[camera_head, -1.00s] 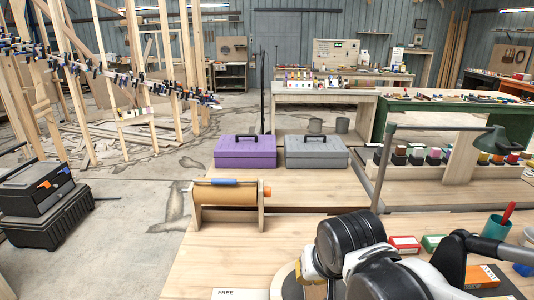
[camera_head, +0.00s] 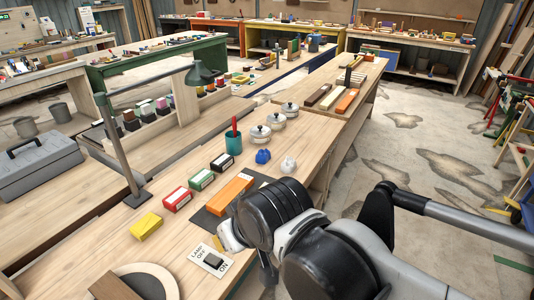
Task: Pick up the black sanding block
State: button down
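Several small boxes stand in a row on the near wooden bench (camera_head: 90,240). The darkest, a small black box with a pale label (camera_head: 222,162), is at the row's far end, beside the green box (camera_head: 201,179) and red box (camera_head: 177,198). I cannot tell for sure whether it is the sanding block; dark blocks (camera_head: 131,122) also sit in the rack behind. My arm's black and white links fill the lower middle and right. Its end is hidden or too unclear to show the fingers. I see nothing held.
A yellow block (camera_head: 146,225), an orange box (camera_head: 231,193) on a dark mat, a teal cup (camera_head: 233,143) and a lamp switch plate (camera_head: 209,259) are on the bench. A lamp post (camera_head: 120,150) rises at its back edge.

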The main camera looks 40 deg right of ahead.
aim_at(222, 162)
jog(key=z, duration=0.5)
jog(key=u, duration=0.95)
jog(key=i+l, duration=0.15)
jog(key=l, duration=0.3)
jog(key=i+l+u, duration=0.1)
jog(key=l, duration=0.35)
jog(key=i+l, duration=0.15)
jog(key=l, duration=0.35)
jog(key=i+l+u, duration=0.1)
jog(key=l, duration=0.35)
jog(key=i+l, duration=0.15)
jog(key=l, duration=0.3)
jog(key=i+l+u, duration=0.1)
jog(key=l, duration=0.4)
